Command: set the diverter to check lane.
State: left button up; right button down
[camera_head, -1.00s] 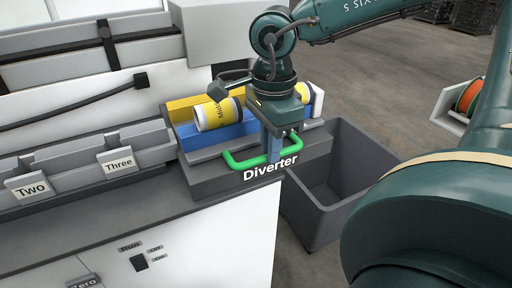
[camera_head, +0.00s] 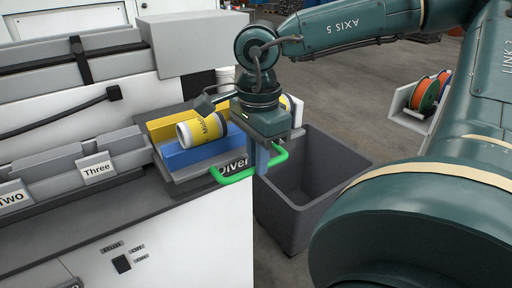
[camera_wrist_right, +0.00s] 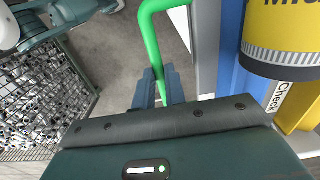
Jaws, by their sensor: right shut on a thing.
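The diverter (camera_head: 197,180) is a grey unit at the right end of the bench with a green bar handle (camera_head: 234,176). My right gripper (camera_head: 262,160) points down and is shut on the handle near its right end. The right wrist view shows the fingers (camera_wrist_right: 160,86) closed around the green bar (camera_wrist_right: 151,38). A yellow lane (camera_head: 166,127) and a blue lane (camera_head: 183,156) lie behind the handle. A "Check" label (camera_wrist_right: 279,96) is beside the yellow lane in the right wrist view. The handle partly covers the "Diverter" lettering. My left gripper is not in view.
A yellow can (camera_head: 200,131) lies on the lanes; another is mostly hidden behind my right gripper. A grey bin (camera_head: 285,218) stands on the floor right of the bench. Trays tagged "Three" (camera_head: 97,169) and "Two" (camera_head: 12,199) are left. Spools (camera_head: 426,94) sit farther back.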

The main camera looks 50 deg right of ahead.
jog(key=c, duration=1.5)
grip_release()
jog(key=shift+s, duration=0.2)
jog(key=shift+o, duration=0.2)
notch_tip(320, 180, up, 13)
